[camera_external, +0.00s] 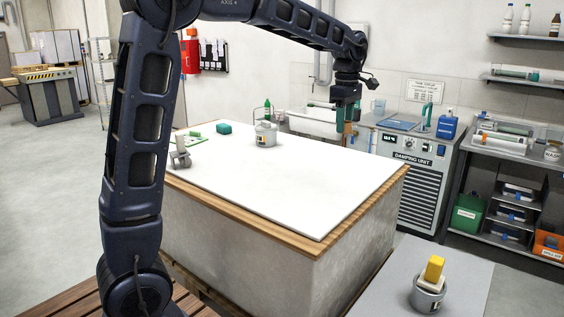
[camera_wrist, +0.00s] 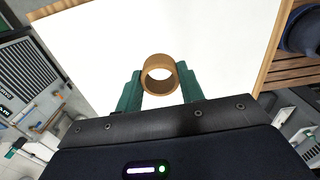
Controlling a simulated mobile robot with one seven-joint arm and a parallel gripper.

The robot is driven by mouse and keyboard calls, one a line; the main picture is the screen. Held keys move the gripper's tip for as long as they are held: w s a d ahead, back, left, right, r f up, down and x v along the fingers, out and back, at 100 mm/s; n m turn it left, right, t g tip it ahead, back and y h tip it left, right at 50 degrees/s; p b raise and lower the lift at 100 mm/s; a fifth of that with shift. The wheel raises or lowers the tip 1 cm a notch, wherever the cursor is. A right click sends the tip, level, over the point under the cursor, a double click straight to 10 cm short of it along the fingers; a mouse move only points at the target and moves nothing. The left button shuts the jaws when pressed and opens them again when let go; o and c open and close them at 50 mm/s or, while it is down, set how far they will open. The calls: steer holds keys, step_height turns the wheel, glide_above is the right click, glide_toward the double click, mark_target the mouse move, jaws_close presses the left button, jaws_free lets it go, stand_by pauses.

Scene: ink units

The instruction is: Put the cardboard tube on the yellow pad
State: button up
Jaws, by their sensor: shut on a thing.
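The cardboard tube (camera_wrist: 158,57) is a short brown hollow ring in the wrist view, held between the green fingers of my gripper (camera_wrist: 160,80). In the external view my gripper (camera_external: 346,106) hangs near the far right edge of the white-topped table, with the brown tube (camera_external: 348,128) below its fingers. I cannot tell its exact height over the tabletop. I see no flat yellow pad for certain.
The white table (camera_external: 290,190) is mostly clear. The grey tin (camera_external: 428,299) stands on a separate grey surface. A damping unit (camera_external: 415,170) is behind.

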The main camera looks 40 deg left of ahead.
steer(key=d+f, duration=0.4)
steer(key=d, duration=1.3)
glide_above(437, 260)
step_height(437, 260, down, 19)
steer(key=shift+f, duration=2.5)
steer(key=shift+f, duration=0.2)
steer(key=o, duration=0.8)
steer(key=shift+o, duration=0.7)
steer(key=shift+r, duration=0.1)
